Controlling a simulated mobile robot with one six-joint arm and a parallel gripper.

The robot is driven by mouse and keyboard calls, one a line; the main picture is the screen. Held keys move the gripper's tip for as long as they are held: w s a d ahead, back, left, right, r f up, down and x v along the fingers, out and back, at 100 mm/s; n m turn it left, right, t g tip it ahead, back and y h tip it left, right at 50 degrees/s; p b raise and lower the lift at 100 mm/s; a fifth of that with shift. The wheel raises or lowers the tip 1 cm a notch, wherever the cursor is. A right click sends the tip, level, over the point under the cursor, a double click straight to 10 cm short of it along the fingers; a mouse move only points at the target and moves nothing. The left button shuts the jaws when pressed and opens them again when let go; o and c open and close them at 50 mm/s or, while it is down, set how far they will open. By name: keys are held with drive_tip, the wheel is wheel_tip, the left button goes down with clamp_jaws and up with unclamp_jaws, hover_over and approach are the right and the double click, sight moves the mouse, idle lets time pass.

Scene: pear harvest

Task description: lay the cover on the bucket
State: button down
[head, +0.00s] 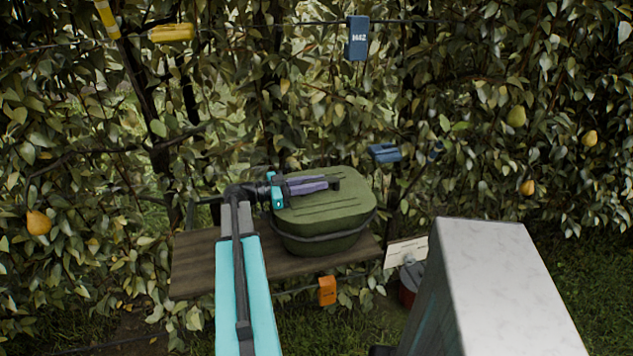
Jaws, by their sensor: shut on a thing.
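The olive green cover (345,206), with rounded corners and raised ribs, is over the bucket. The bucket (318,245) is dark green and stands on a wooden plank bench. The cover hides the bucket's opening. A dark band runs around below the cover's edge; I cannot tell whether the cover is fully seated or a little off the rim. My gripper (325,185) reaches in from the left over the top of the cover, shut on the cover's small dark knob (336,184).
The wooden bench (200,265) is bare left of the bucket. A blue tag (357,38) hangs above, an orange tag (327,290) below the bench front. A white sign (405,252) and a reddish container (408,285) are at right.

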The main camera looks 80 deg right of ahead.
drive_tip(key=c, duration=1.6)
unclamp_jaws()
drive_tip(key=shift+c, duration=0.2)
drive_tip(key=shift+w, duration=0.15)
drive_tip(key=b+v, duration=0.2)
drive_tip(key=v, duration=0.9)
drive_tip(key=shift+w+a, duration=0.2)
drive_tip(key=shift+w, duration=0.15)
